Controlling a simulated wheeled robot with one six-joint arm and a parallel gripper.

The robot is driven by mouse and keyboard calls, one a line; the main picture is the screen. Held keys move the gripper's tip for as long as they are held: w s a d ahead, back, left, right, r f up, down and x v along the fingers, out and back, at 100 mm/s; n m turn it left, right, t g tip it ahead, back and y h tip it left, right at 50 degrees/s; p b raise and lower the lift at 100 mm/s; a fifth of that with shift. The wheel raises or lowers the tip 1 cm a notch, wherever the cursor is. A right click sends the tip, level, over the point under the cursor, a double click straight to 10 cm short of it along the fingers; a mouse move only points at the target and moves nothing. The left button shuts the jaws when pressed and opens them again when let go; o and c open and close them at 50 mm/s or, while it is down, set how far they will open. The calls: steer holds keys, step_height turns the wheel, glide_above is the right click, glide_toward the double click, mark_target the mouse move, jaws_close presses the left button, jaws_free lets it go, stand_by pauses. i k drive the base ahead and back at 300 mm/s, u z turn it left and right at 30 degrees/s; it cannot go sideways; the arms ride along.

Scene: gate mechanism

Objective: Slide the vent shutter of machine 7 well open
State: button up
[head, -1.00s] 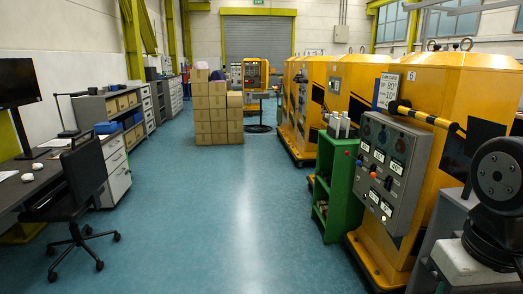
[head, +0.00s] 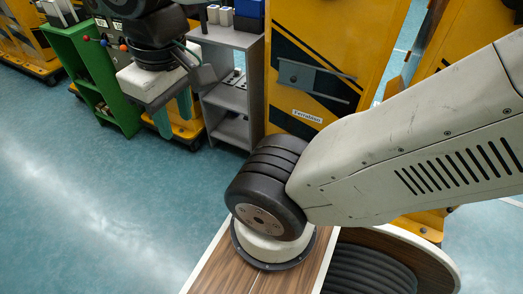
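A dark grey vent shutter plate (head: 318,82) with a small round knob sits between two slanted dark rails on the front of a yellow machine (head: 370,45). A small white label (head: 307,116) is below it, and no machine number is readable here. How far the shutter stands open cannot be told. My gripper (head: 174,115) is at the upper left, pointing down, with two teal fingers apart and nothing seen between them. It is well to the left of the shutter and not touching it.
A grey shelf unit (head: 228,95) with items on it stands between my gripper and the shutter machine. A green cabinet (head: 88,75) and a control panel are farther left. Blue floor (head: 90,200) is clear at the lower left.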

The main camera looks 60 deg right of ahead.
mark_target(301, 77)
steer(key=i, duration=2.15)
steer(key=z, duration=3.55)
